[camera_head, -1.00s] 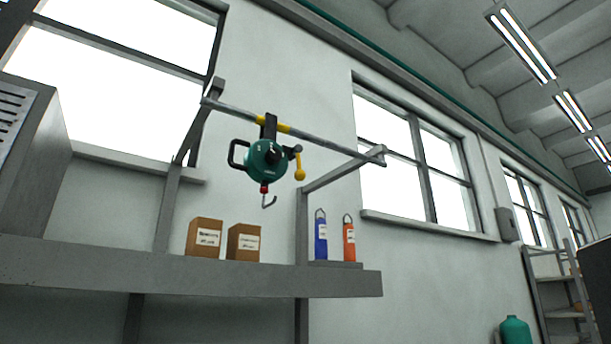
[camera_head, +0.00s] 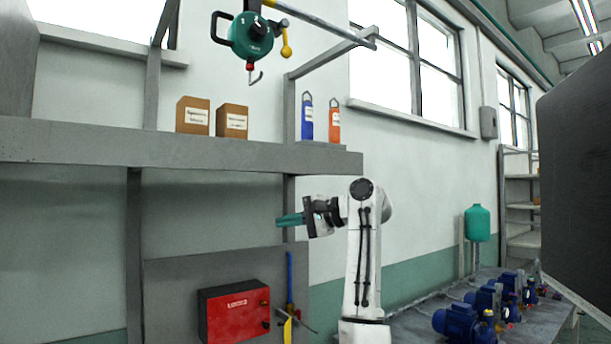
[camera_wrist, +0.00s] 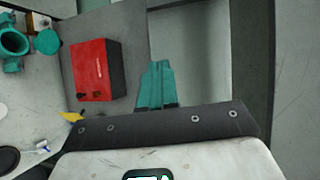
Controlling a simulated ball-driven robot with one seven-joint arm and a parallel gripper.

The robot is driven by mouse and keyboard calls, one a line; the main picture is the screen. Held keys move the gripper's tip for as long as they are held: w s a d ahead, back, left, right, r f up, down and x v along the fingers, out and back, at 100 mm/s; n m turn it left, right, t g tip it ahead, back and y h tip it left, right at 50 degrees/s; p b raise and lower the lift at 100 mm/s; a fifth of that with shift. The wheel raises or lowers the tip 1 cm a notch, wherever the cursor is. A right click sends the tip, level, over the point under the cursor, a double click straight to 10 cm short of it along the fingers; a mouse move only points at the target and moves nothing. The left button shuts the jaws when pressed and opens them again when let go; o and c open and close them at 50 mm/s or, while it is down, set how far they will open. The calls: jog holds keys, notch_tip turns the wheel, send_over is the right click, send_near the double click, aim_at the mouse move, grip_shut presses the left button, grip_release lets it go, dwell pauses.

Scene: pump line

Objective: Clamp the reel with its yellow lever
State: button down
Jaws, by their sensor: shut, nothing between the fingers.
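The green reel (camera_head: 250,36) hangs from the overhead rail at the top of the head view, with a black handle on its left and a hook below. Its yellow lever (camera_head: 286,43) is on its right side and points down. My gripper (camera_head: 281,220) is below the shelf, well under the reel and apart from it, with its teal fingers pointing left. In the wrist view the teal fingers (camera_wrist: 157,84) are together with nothing between them. The reel and lever do not show in the wrist view.
The shelf (camera_head: 100,143) carries two cardboard boxes (camera_head: 213,117), a blue bottle (camera_head: 307,118) and an orange bottle (camera_head: 334,122); its edge lies between my gripper and the reel. A red box (camera_head: 236,310) is below. Blue pumps (camera_head: 467,318) stand on a bench at right.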

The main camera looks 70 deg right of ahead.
jog(key=s+r+t, duration=0.1)
jog(key=s+r, duration=0.3)
jog(key=r, duration=0.3)
jog(key=s+r+m+t, duration=0.1)
jog(key=s+r, duration=0.2)
jog(key=r, duration=0.4)
jog(key=s+r, duration=0.4)
jog(key=r, duration=0.2)
jog(key=t+y, duration=0.1)
jog(key=t, duration=0.1)
send_near(290, 52)
jog(key=w+r+p, duration=0.1)
jog(key=w+p, duration=0.2)
jog(key=w, duration=0.3)
jog(key=shift+w+d, duration=0.2)
jog(key=shift+w, duration=0.15)
jog(key=shift+r, duration=0.1)
jog(key=shift+w+a+m+b, duration=0.4)
jog(key=shift+w+m+b, duration=0.15)
jog(key=shift+b, duration=0.15)
jog(key=shift+m+t, duration=0.25)
jog(key=shift+t, duration=0.15)
